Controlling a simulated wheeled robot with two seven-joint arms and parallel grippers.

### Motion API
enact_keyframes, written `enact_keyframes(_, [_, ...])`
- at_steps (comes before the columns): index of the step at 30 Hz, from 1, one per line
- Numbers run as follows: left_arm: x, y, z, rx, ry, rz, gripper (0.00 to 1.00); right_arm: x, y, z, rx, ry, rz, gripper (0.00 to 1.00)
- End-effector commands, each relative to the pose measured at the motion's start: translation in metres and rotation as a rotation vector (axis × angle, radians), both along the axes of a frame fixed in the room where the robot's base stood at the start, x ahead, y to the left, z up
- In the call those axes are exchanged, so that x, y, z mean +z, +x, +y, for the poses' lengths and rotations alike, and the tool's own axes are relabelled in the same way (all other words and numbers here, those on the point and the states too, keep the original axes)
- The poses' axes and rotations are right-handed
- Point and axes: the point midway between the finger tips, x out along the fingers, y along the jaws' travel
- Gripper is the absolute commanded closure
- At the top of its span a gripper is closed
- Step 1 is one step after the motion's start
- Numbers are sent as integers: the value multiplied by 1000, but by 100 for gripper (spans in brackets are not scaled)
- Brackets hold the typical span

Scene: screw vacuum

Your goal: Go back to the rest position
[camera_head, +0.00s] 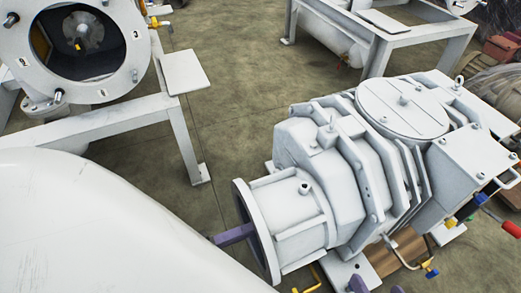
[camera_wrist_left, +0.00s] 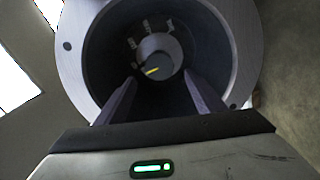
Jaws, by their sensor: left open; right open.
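My left gripper (camera_wrist_left: 160,78) is open, with its two purple-grey fingers spread and nothing between them. It faces the round flange (camera_wrist_left: 245,45) of a white pump, and a hub (camera_wrist_left: 158,55) with a yellow mark lies deeper in the dark opening. In the head view one purple finger of this gripper (camera_head: 235,234) shows in front of the pump's flange (camera_head: 257,240); whether it touches cannot be told. My right gripper (camera_head: 377,287) shows only as purple fingertips at the bottom edge, apart and below the white pump (camera_head: 330,165).
A large white rounded shape (camera_head: 80,225) fills the lower left. Another machine with a round opening (camera_head: 80,40) stands on a white frame (camera_head: 110,120) at upper left. A further white frame (camera_head: 400,45) stands at the back. Concrete floor (camera_head: 225,85) is clear between them.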

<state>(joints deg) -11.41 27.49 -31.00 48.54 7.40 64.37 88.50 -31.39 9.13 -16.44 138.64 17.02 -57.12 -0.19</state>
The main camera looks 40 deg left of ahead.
Motion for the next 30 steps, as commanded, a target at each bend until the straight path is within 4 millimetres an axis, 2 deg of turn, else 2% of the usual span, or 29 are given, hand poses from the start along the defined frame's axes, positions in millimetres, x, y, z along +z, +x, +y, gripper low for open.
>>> enact_keyframes(6, [0,-16,10,1,0,1,38,-2,0,-1,-1,-8,6,38])
enact_keyframes(22, [0,-17,10,0,0,0,38,0,1,-2,-1,-8,0,38])
enact_keyframes(26, [0,-19,9,-11,31,11,38,8,3,-1,-2,-3,-7,38])
enact_keyframes(30, [-10,-33,7,-78,227,82,38,32,2,-1,-2,-5,-5,38])
